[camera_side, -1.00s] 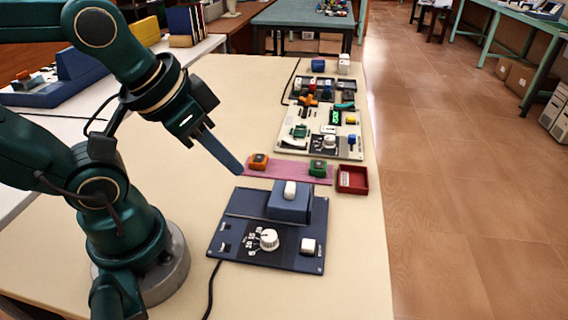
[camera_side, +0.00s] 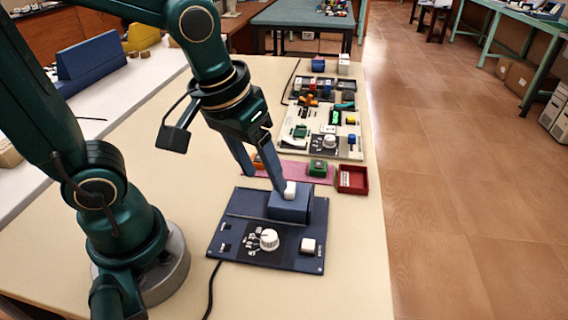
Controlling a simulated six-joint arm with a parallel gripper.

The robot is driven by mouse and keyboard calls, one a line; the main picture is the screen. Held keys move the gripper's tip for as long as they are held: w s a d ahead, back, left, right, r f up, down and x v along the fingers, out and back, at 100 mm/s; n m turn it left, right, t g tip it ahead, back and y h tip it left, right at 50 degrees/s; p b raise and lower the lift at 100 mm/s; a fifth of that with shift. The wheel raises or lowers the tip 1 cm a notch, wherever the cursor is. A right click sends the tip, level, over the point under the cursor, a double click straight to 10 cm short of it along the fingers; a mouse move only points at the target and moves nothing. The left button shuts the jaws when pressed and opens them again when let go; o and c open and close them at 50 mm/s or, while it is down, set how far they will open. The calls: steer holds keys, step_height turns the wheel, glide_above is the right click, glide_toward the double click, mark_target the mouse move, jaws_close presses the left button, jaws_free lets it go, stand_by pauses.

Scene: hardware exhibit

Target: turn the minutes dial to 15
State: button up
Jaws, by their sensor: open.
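The minutes dial appears to be the white round knob (camera_side: 269,239) with small printed numbers to its left, on the dark blue panel (camera_side: 235,256). The numbers and the pointer are too small to read surely. My gripper (camera_side: 266,183) points down with its two blue-grey fingers apart, above and behind the dial. One finger is in front of the orange block; the other tip is close to the raised blue block (camera_side: 289,208) with a white top piece (camera_side: 291,190) on the panel. I cannot tell if it touches. The dial is in full view, clear of the fingers.
Behind the panel are a pink strip (camera_side: 292,169) with orange (camera_side: 257,160) and green (camera_side: 318,167) blocks, a red tray (camera_side: 352,190) and a crowded cream board (camera_side: 288,152). A black cable leaves the panel's front left. Table is bare at the front right.

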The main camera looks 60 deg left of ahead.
mark_target(269, 235)
steer(key=f+g, duration=0.1)
steer(key=f, duration=0.1)
steer(key=d+f+g, duration=0.1)
steer(key=f+g, duration=0.1)
steer(key=f, duration=0.1)
steer(key=shift+w+d+f, duration=0.1)
steer(key=shift+d+f, duration=0.2)
steer(key=shift+d, duration=0.1)
steer(key=shift+f, duration=0.25)
steer(key=shift+s+d+f, duration=0.1)
steer(key=shift+s+f, duration=0.15)
steer(key=shift+f, duration=2.4)
jaws_close()
